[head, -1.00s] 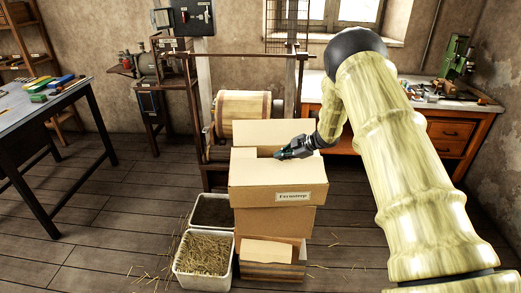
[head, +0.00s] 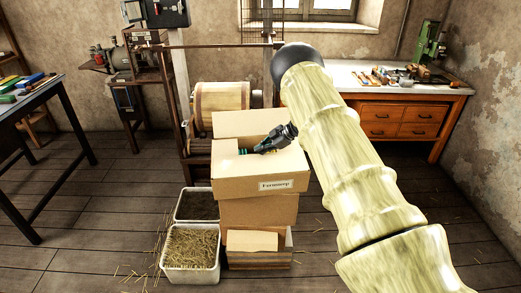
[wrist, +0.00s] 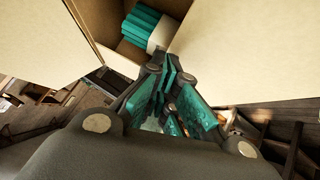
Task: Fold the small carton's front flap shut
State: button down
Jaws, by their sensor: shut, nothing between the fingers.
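The small carton (head: 235,182) with a paper label on its front stands on top of a stack of cardboard boxes. A pale flap (head: 245,123) rises at its back. A broad pale panel, apparently the front flap (head: 285,166), lies across much of the top. Between them, a gap shows green contents (head: 243,151); these appear as teal items (wrist: 146,27) in the wrist view. My gripper (head: 260,149) is shut and empty, its tip over the gap beside the pale panel. Contact with the panel cannot be told. The wrist view shows the closed fingers (wrist: 165,85) close up.
Below are a plain box (head: 258,209) and an open-topped box (head: 275,262) on the floor. A straw-filled bin (head: 190,250) and a dark-filled bin (head: 197,205) stand to their left. The press's barrel (head: 220,110) is behind. A workbench (head: 400,112) is at the back right.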

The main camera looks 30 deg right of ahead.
jog(key=shift+r, duration=0.1)
dwell(0.5)
jog(key=shift+d+r+p, duration=0.1)
jog(key=shift+r+p, duration=0.85)
jog(key=shift+r, duration=0.3)
jog(key=r+p, duration=0.1)
jog(key=r, duration=0.1)
jog(key=shift+s+r+p, duration=0.2)
jog(key=shift+r+p, duration=0.2)
jog(key=w+b+v, duration=0.1)
jog(key=b+v, duration=0.2)
jog(key=v, duration=0.6)
jog(key=shift+d+r+b, duration=0.3)
jog(key=shift+d+r, duration=0.2)
